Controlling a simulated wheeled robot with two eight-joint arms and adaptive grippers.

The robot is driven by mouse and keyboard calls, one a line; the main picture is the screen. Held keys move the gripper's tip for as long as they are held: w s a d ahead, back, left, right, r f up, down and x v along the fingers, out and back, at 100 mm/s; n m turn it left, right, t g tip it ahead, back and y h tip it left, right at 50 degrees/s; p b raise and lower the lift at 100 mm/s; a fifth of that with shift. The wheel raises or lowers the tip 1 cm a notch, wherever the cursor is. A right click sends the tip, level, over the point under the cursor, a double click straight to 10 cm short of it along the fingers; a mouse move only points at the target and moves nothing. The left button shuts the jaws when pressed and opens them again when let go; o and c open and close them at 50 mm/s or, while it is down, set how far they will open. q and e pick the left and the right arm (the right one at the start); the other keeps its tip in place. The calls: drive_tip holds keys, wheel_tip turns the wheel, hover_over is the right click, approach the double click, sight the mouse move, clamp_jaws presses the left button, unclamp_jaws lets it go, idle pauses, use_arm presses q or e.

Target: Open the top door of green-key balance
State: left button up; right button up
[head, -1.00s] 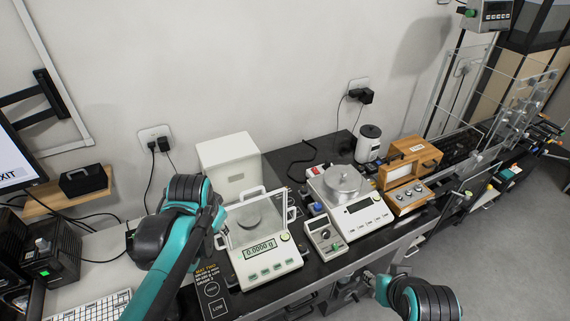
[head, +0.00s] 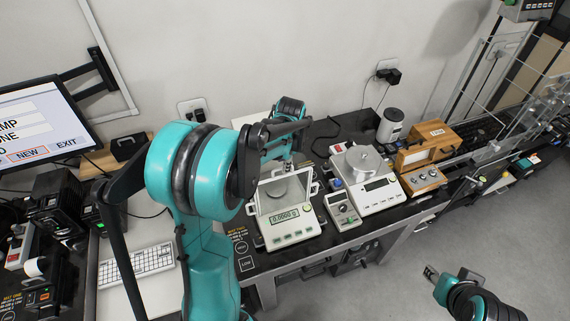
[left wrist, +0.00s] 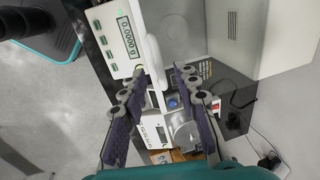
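The green-key balance (head: 285,238) stands on the dark table, with a lit display reading zero, green keys and a clear, white-framed shield (head: 275,192) around its pan. In the left wrist view the balance (left wrist: 110,40) is at upper left, and a white handle bar (left wrist: 153,58) shows between the fingertips. My left gripper (head: 291,160) is over the back of the balance, pointing down; its fingertips are partly hidden in the head view. In the left wrist view the gripper (left wrist: 160,72) is open, with nothing clamped. My right gripper (head: 431,273) is low over the floor at right, too small to judge.
A small grey control box (head: 342,208), another white balance (head: 375,195) and a wooden box (head: 427,142) stand to the right. A white box (left wrist: 232,30) stands behind the green-key balance. A monitor (head: 40,115) and keyboard (head: 137,263) are at left.

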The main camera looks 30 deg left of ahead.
use_arm(q)
drive_tip(key=shift+a+f, duration=0.15)
drive_tip(key=shift+f, duration=0.65)
clamp_jaws()
drive_tip(key=shift+w, duration=0.1)
drive_tip(key=w+a, duration=0.3)
drive_tip(key=a, duration=0.1)
drive_tip(key=w+a+b, duration=0.1)
drive_tip(key=w+a, duration=0.7)
drive_tip(key=a, duration=0.1)
drive_tip(key=shift+b, duration=0.4)
